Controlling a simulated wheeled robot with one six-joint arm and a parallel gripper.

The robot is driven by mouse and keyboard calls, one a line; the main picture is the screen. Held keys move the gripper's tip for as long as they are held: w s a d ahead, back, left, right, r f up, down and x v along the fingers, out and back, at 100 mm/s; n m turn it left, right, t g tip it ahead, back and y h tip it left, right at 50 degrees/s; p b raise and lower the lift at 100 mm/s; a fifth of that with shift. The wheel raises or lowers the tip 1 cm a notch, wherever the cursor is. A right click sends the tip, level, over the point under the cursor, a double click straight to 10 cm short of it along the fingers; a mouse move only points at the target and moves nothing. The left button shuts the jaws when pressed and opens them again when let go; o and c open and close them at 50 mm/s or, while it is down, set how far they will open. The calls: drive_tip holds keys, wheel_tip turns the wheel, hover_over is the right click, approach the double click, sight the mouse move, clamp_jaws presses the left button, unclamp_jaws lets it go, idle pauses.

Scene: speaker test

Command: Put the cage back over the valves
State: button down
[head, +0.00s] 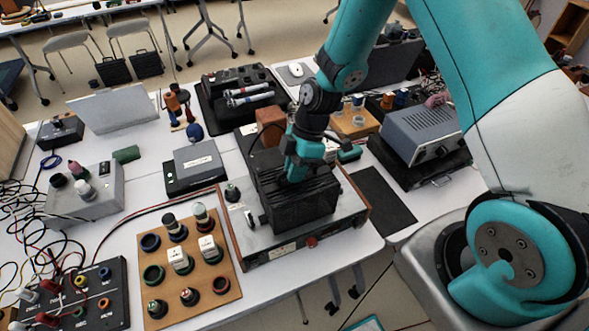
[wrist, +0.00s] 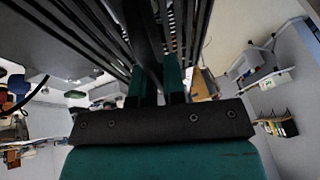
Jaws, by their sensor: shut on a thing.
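The cage (head: 300,208) is a black barred box. It stands over the wood-sided amplifier chassis (head: 262,254) in the head view. My gripper (head: 295,174) is shut on the cage at its top. In the wrist view, the two teal fingers (wrist: 157,85) close on a dark bar of the cage, and the cage's dark bars (wrist: 90,35) fill the upper part. The valves are hidden, and the inside of the cage is too dark to read. I cannot tell whether the cage's lower edge touches the chassis or hangs just above it.
A wooden board (head: 210,283) with several round sockets and small upright parts lies left of the chassis. A grey instrument (head: 423,131) stands to the right. A dark mat (head: 384,200) lies bare beside the chassis. Cables (head: 25,205) tangle at the far left.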

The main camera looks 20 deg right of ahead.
drive_tip(key=shift+f, duration=0.35)
drive_tip(key=c, duration=1.1)
unclamp_jaws()
drive_tip(key=b+v, duration=0.4)
drive_tip(key=v, duration=1.3)
drive_tip(key=s+a+r+m, duration=0.2)
drive_tip(key=s+a+m, duration=0.1)
drive_tip(key=s, duration=0.4)
drive_tip(key=s+a+r+m+t, duration=0.1)
drive_tip(key=s+a+r+m, duration=0.2)
drive_tip(key=s, duration=0.4)
drive_tip(key=s+a+r+m+t, duration=0.1)
drive_tip(key=s+a+r+m, duration=0.1)
drive_tip(key=s+a+m, duration=0.2)
drive_tip(key=s, duration=0.3)
drive_tip(key=shift+s+a+r+m, duration=0.2)
drive_tip(key=shift+s+r+m, duration=0.1)
drive_tip(key=shift+s+r, duration=0.1)
